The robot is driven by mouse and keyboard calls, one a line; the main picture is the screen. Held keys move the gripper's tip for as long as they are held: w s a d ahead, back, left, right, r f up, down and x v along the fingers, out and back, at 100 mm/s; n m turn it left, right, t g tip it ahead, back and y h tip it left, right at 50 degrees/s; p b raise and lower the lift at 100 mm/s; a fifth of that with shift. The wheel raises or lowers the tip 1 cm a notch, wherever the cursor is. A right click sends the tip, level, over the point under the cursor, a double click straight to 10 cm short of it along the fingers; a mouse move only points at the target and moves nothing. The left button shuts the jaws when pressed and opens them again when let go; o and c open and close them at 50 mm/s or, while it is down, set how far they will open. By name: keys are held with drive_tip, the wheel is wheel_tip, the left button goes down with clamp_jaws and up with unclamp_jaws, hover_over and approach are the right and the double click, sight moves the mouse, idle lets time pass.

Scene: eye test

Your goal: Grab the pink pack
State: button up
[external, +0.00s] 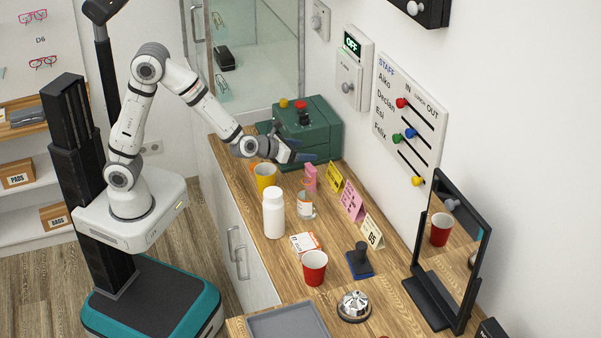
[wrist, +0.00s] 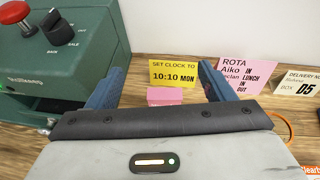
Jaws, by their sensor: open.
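The pink pack (external: 310,178) stands upright on the wooden counter, near the green machine and beside the small standing cards. In the wrist view only its pink top and upper part (wrist: 166,96) show, between my two fingers; my gripper body hides what is below. My gripper (external: 306,157) is open, above the counter and in front of the green machine, close to and a little above the pack. In the wrist view the blue fingers (wrist: 162,76) are spread to either side of the pack, with nothing held.
The green machine (external: 315,130) stands just behind my gripper. A yellow cup (external: 265,176), a white bottle (external: 274,213) and a glass jar (external: 305,206) stand nearby. A yellow card (external: 334,177) and pink card (external: 352,201) stand towards the wall.

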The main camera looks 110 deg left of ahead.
sight(307, 170)
drive_tip(key=shift+m, duration=0.4)
drive_tip(key=f, duration=0.8)
drive_tip(key=shift+w+b, duration=0.25)
drive_tip(key=shift+b, duration=0.15)
drive_tip(key=shift+x, duration=1.55)
drive_tip(key=shift+r, duration=0.2)
drive_tip(key=c, duration=1)
